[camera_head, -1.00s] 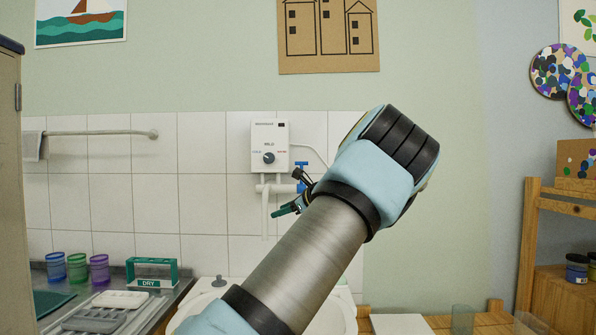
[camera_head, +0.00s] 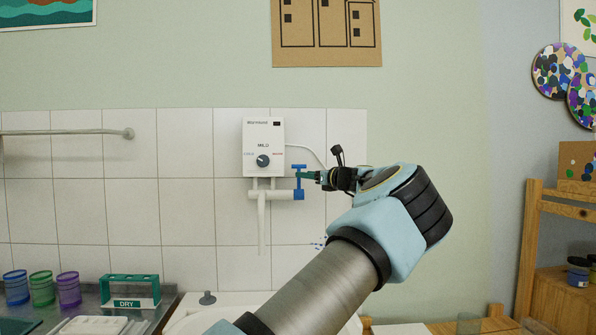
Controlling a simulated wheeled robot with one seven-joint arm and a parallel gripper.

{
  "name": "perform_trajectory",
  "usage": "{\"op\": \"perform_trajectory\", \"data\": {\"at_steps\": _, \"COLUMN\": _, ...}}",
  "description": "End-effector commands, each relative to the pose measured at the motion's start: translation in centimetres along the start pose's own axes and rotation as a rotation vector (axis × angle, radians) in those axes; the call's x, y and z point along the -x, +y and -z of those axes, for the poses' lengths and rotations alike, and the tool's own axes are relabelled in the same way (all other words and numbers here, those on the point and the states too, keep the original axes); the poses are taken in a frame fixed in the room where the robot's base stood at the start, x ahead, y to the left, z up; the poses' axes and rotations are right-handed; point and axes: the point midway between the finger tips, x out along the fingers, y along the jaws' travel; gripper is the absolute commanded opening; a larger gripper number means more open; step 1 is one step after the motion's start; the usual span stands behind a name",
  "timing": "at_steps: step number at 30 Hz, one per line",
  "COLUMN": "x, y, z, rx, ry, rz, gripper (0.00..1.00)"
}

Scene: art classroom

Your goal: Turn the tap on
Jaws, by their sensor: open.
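The tap is a white pipe fitting (camera_head: 265,195) under a white wall heater (camera_head: 263,148), with a spout pointing down. Its blue handle (camera_head: 299,194) is at the right end of the pipe, with a crossbar on top. My gripper (camera_head: 306,175) comes from the right, its green fingertips at the upper part of the blue handle. The jaws are open. I cannot tell whether the fingertips touch the handle. No water stream shows below the spout.
A white basin (camera_head: 215,308) lies below, partly hidden by my arm. A green DRY rack (camera_head: 129,291) and coloured cups (camera_head: 42,289) stand on the left counter. A wooden shelf (camera_head: 528,250) stands at right. The tiled wall is close behind the tap.

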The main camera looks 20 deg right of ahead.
Motion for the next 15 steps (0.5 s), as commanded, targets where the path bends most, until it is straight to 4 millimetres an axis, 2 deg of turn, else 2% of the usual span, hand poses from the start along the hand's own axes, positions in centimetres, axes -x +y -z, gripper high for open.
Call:
{"op": "perform_trajectory", "data": {"at_steps": 3, "x": -2.2, "y": 0.1, "z": -0.3, "rx": -0.001, "ry": -0.001, "rz": -0.002, "gripper": 0.45}}
{"op": "perform_trajectory", "data": {"at_steps": 7, "x": -3.8, "y": 0.0, "z": -0.2, "rx": 0.000, "ry": 0.001, "rz": -0.001, "gripper": 0.45}}
{"op": "perform_trajectory", "data": {"at_steps": 15, "x": -4.9, "y": 0.0, "z": 0.1, "rx": -0.001, "ry": 0.001, "rz": 0.000, "gripper": 0.45}}
